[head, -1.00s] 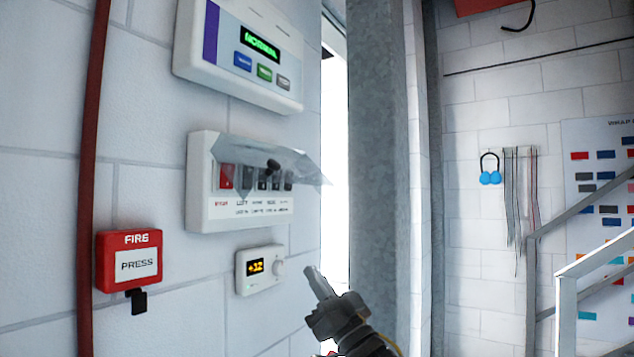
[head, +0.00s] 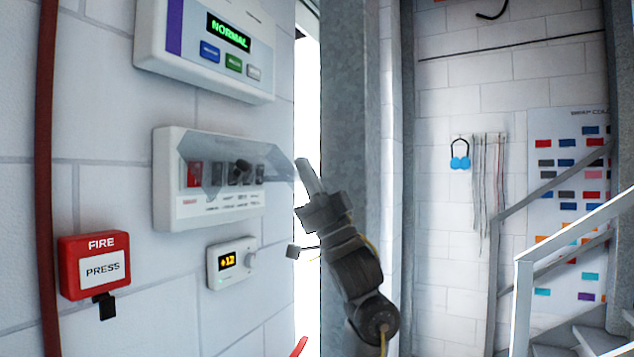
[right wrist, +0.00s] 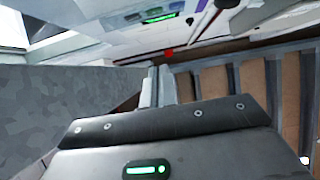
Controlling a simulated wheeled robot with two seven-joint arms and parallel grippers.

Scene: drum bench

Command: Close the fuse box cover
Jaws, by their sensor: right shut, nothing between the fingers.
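The fuse box (head: 170,210) is a white box on the left wall with a red switch and several dark ones. Its clear grey cover (head: 272,168) is open, sticking out from the top of the box at a slant, with a dark knob (head: 243,165) on it. My right gripper (head: 304,163) is shut and empty, with its tips pointing up beside the cover's outer right corner. I cannot tell if they touch. In the right wrist view the shut fingers (right wrist: 158,88) show at the middle, partly behind the gripper body. My left gripper is out of view.
A panel reading NORMAL (head: 190,65) is above the fuse box. A thermostat (head: 222,280) is below it, and a red fire button box (head: 72,245) is lower left. A grey pillar (head: 345,110) stands close behind my right arm. Stair rails (head: 560,240) are at the right.

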